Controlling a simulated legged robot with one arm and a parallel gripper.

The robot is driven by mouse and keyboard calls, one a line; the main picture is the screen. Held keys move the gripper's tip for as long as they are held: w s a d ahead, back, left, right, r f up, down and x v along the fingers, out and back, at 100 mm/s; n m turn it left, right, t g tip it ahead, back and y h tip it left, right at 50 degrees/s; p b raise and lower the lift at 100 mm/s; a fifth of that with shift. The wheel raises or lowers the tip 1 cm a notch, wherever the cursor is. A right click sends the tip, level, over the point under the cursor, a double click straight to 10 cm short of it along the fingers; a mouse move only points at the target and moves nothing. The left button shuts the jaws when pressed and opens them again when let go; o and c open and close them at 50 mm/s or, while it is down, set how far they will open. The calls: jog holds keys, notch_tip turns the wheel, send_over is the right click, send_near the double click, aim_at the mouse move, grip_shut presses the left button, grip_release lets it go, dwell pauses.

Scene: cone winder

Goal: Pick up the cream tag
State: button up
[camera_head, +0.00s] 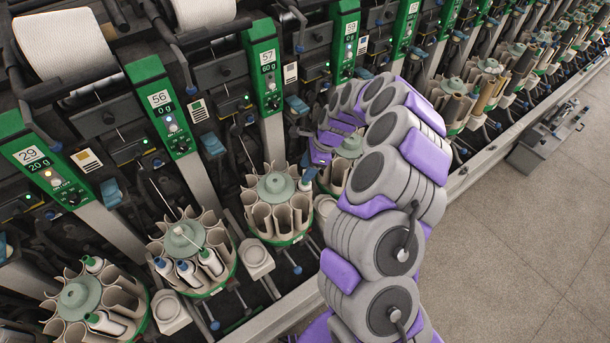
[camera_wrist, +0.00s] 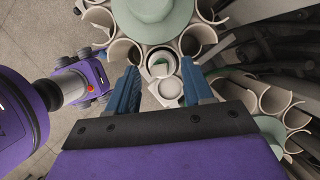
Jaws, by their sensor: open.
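I cannot tell which one is the cream tag. My gripper (camera_wrist: 160,88) is open in the wrist view, with its blue fingers apart. Between and beyond them are a pale tube end with a green inner ring (camera_wrist: 160,66) and a round white cup (camera_wrist: 170,88). Neither is clearly gripped.
Round magazines of cream tubes stand along the machine, at the front left (camera_head: 80,295), middle (camera_head: 186,235) and beyond (camera_head: 278,188). Some hold white bobbins with green or blue tips. Open floor (camera_head: 530,240) lies at right, with a grey box (camera_head: 548,140) beside the machine.

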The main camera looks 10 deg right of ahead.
jog(key=shift+a+f, duration=0.25)
jog(key=shift+f, duration=0.1)
jog(key=shift+d, duration=0.1)
jog(key=c, duration=0.8)
jog(key=shift+r, duration=0.1)
jog(key=shift+s+r+p, duration=0.15)
jog(key=shift+r+p, duration=0.45)
jog(key=shift+r, duration=1.25)
jog(key=s+d+r+p, duration=0.1)
jog(key=s+r+p, duration=0.1)
jog(key=s, duration=0.5)
jog(key=s+d+r+p, duration=0.1)
jog(key=s+r+p, duration=0.1)
jog(key=s, duration=0.6)
jog(key=shift+s, duration=0.25)
